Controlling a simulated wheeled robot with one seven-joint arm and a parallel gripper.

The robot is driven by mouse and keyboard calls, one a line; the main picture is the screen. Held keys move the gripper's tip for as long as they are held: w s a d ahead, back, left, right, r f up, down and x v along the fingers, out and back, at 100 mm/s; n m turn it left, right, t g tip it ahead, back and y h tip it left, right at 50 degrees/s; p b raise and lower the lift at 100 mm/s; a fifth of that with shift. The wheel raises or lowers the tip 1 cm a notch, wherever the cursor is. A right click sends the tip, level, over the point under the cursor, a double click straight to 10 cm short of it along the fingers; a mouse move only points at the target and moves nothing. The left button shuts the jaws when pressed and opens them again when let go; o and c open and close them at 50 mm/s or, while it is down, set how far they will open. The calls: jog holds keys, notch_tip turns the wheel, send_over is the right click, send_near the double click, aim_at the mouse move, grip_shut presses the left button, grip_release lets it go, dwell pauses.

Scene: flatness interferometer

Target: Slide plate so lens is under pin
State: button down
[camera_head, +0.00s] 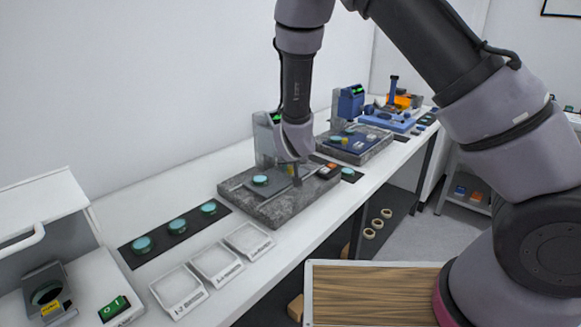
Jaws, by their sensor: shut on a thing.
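A dark sliding plate (268,189) lies on a speckled grey granite block (290,205), with a teal round lens (260,180) on it. My gripper (295,178) reaches down at the plate's right side and is shut on part of the plate, small and hard to make out here. The lens is left of my gripper. A grey upright instrument (264,140) stands behind the block, partly covered by my arm. I cannot make out the pin; my wrist hides the space above the block.
Three teal lenses lie on a black mat (176,228) at left, with white trays (213,262) in front. An orange-topped box (328,170) stands by the block's right end. A second granite block (355,148) and a blue instrument (350,104) are farther back.

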jog(key=shift+w, duration=0.1)
jog(key=shift+w+d, duration=1.15)
jog(key=shift+w, duration=0.3)
jog(key=c, duration=0.7)
grip_release()
jog(key=shift+o, duration=0.2)
jog(key=v, duration=1.1)
jog(key=shift+w, duration=0.1)
